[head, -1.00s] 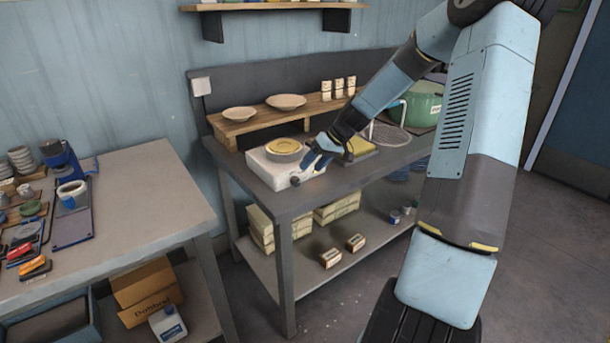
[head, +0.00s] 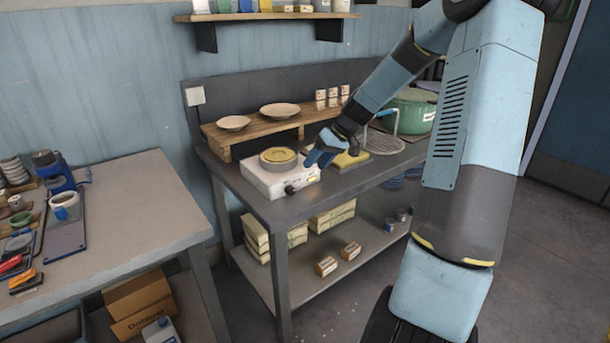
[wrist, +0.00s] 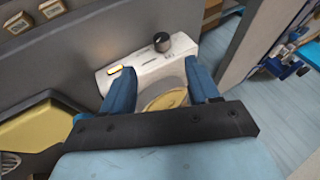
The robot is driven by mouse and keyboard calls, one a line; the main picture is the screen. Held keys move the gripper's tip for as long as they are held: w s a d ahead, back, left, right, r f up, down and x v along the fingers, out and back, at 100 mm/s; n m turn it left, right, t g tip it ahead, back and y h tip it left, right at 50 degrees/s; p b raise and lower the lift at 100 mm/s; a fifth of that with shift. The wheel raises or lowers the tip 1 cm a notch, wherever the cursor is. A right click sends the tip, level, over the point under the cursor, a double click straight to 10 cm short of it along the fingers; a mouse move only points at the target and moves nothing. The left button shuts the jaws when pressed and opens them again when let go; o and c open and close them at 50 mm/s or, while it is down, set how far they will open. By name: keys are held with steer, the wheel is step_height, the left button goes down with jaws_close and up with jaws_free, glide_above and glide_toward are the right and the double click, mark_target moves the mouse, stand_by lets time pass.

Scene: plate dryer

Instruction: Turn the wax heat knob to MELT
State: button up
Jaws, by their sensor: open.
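The wax heater is a white box (head: 262,180) on the dark bench, with a round wax pot (head: 279,157) on top. Its black knob (head: 290,189) is on the front face, at the left part of that face. In the wrist view the knob (wrist: 162,41) stands clear beyond my fingertips, and a lit amber indicator (wrist: 117,71) is on the same panel. The panel's lettering is too small to read. My gripper (head: 318,160) is open and empty above the heater's right side, apart from the knob. Its two blue fingers (wrist: 163,92) frame the pot's edge.
A yellow tray (head: 347,161) lies right of the heater. A wooden riser (head: 262,128) with two plates stands behind it. A green pot (head: 412,110) is at the back right. The bench front edge near the knob is clear.

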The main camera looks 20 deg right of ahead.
mark_target(292, 188)
steer(key=shift+s+a+r+t+h, duration=0.85)
steer(key=shift+a+r+h, duration=0.25)
steer(key=shift+a+h, duration=1.55)
steer(key=shift+y, duration=0.35)
steer(key=x, duration=1.3)
steer(key=shift+w+a+f, duration=0.1)
steer(key=shift+a+f, duration=0.25)
steer(key=shift+a, duration=0.05)
steer(key=shift+c, duration=0.2)
steer(key=c, duration=1)
steer(key=shift+o, duration=0.2)
